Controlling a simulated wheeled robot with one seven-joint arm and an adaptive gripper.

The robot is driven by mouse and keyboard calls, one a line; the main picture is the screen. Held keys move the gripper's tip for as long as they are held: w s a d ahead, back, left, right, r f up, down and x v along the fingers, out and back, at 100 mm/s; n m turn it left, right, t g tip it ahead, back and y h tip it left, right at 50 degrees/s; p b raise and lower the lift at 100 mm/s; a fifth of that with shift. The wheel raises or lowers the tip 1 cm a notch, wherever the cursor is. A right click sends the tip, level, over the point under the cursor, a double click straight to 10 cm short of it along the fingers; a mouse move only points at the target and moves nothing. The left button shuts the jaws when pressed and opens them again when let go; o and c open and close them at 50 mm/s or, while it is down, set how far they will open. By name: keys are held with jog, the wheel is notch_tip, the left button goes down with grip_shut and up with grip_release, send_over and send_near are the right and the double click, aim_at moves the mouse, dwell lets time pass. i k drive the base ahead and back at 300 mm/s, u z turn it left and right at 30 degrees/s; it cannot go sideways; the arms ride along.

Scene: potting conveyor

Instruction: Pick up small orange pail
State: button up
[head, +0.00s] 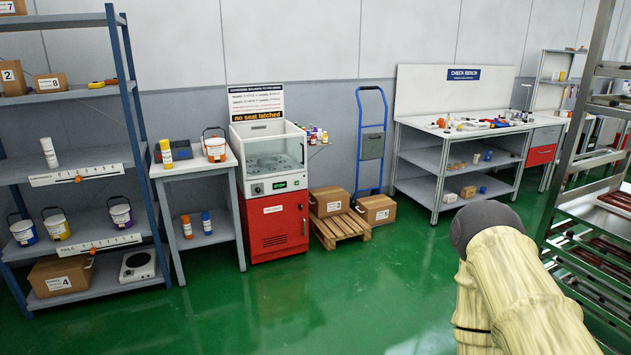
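A small white pail with an orange-red band and a dark wire handle (215,150) stands upright on top of the small white side table (190,168), left of the machine. Three other white pails stand on the left shelf, one with a blue band (24,231), one with a yellow band (57,225) and one with a purple band (121,214). Part of my arm, in a cream sleeve with a dark joint, shows at the lower right, far from the pails. My gripper is not in view.
A yellow-labelled bottle (166,153) and a dark bin (176,153) stand left of the banded pail. A red-and-grey machine (274,225) adjoins the table. A metal rack (570,190) stands close on the right. The green floor (330,295) is clear.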

aim_at(215, 147)
jog(key=u, duration=0.15)
jog(key=i, duration=1.8)
jog(key=u, duration=0.8)
jog(key=i, duration=1.7)
jog(key=u, duration=0.5)
